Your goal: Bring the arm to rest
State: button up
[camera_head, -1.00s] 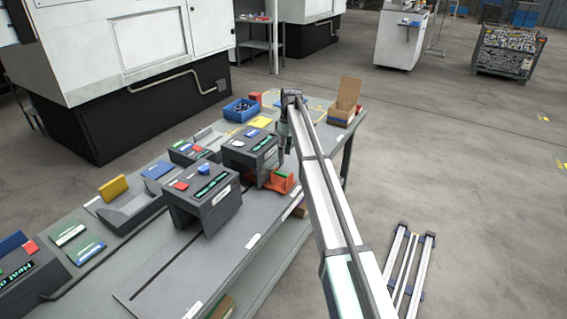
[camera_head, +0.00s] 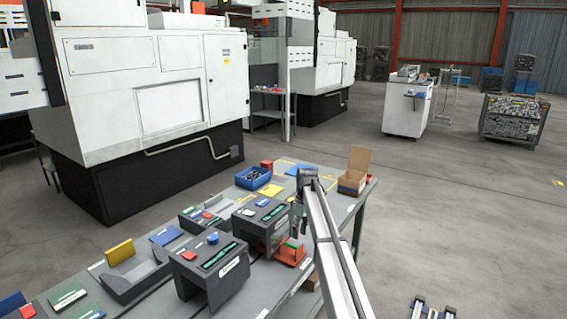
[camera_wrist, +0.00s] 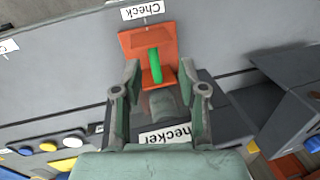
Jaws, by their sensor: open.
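My gripper (camera_head: 297,222) hangs from my arm above the right part of the grey workbench (camera_head: 262,283). In the wrist view its two fingers (camera_wrist: 161,88) stand apart with nothing held between them. An orange fixture (camera_head: 289,254) with a green piece on it is on the bench just below my gripper. In the wrist view the orange fixture (camera_wrist: 133,42) lies beyond the fingertips, with the upright green piece (camera_wrist: 156,66) in line with the gap. Whether the fingers touch anything is not clear, but they look apart from it.
Two dark box-shaped stations (camera_head: 209,270) stand on the bench left of my gripper. A blue bin (camera_head: 253,178) and an open cardboard box (camera_head: 355,172) are at the back. A white machine (camera_head: 150,90) rises behind the bench. The floor to the right is mostly clear.

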jog(key=s+d+f+m, duration=0.2)
jog(key=s+d+f, duration=0.1)
jog(key=s+f, duration=0.55)
jog(key=s+d+f+m+t, duration=0.1)
jog(key=s+d+f+m, duration=0.15)
jog(key=s+f, duration=0.65)
jog(key=s+d+f+m, duration=0.2)
jog(key=s+f+m, duration=0.15)
jog(key=s, duration=0.95)
jog(key=s+f+g, duration=0.2)
jog(key=s+f, duration=0.5)
jog(key=s, duration=0.6)
jog(key=s+d+f+m+g, duration=0.1)
jog(key=s+f, duration=0.6)
jog(key=s, duration=0.7)
jog(key=s+d+f+m+g+h, duration=0.1)
jog(key=s+f+g, duration=0.2)
jog(key=s+f, duration=0.4)
jog(key=s, duration=0.7)
jog(key=shift+s+f, duration=0.15)
jog(key=shift+f, duration=0.15)
